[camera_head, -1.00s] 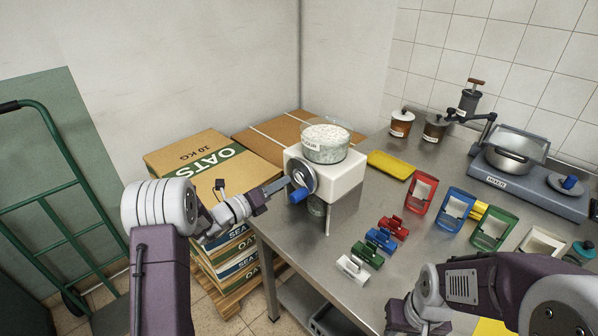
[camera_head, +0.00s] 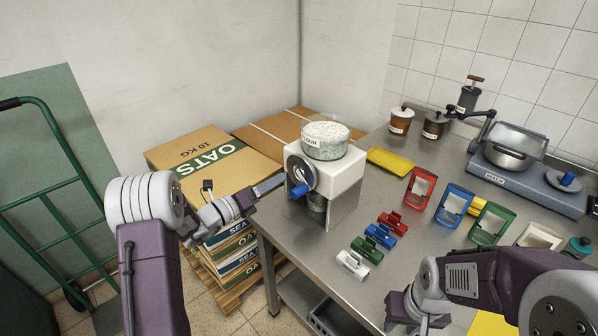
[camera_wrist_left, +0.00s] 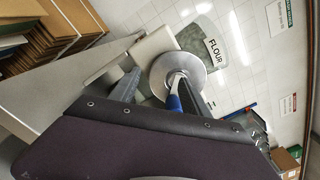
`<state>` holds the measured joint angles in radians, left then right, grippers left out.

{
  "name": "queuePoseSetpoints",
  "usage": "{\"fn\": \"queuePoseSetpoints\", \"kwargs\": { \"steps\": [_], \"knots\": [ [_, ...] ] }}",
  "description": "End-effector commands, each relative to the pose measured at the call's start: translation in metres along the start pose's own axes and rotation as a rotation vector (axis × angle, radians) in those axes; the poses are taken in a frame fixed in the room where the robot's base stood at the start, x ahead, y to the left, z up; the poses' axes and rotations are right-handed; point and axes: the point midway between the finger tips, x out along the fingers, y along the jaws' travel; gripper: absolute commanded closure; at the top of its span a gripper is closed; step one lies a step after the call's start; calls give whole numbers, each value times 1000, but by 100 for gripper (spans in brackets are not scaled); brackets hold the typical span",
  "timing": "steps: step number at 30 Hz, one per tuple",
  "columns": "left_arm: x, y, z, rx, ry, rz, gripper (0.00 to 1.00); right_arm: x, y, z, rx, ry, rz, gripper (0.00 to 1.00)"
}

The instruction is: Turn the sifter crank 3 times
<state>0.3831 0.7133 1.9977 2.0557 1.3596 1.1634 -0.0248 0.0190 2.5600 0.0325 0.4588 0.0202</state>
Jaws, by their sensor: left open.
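The sifter (camera_head: 343,178) is a white box with a clear flour bowl (camera_head: 326,141) on top, standing at the table's left corner. Its crank has a round grey disc (camera_head: 301,170) on the left face and a blue handle (camera_head: 299,191) low on the disc. My left gripper (camera_head: 279,182) is open, just left of the disc, apart from the handle in the head view. In the left wrist view the blue handle (camera_wrist_left: 174,103) appears between the two spread fingers, in front of the disc (camera_wrist_left: 178,72). My right arm is at lower right; its fingers are not visible.
Red, blue, green and white clips (camera_head: 379,237) lie right of the sifter. Oats boxes (camera_head: 210,168) are stacked left of the table; a green hand truck (camera_head: 45,200) is at far left.

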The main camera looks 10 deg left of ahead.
Motion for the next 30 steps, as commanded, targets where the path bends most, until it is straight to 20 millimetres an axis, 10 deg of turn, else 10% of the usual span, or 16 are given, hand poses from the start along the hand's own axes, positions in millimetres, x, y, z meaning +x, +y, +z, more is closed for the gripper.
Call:
{"fn": "queuePoseSetpoints", "kwargs": {
  "steps": [15,26,30],
  "knots": [
    [-55,0,0,-1,0,0,45,-6,0,-1,0,0,0,64],
    [-55,-1,0,0,1,-1,45,-6,0,-1,0,0,0,64],
    [-36,-39,5,35,35,-58,45,-21,0,-2,0,0,0,64]
  ]
}}
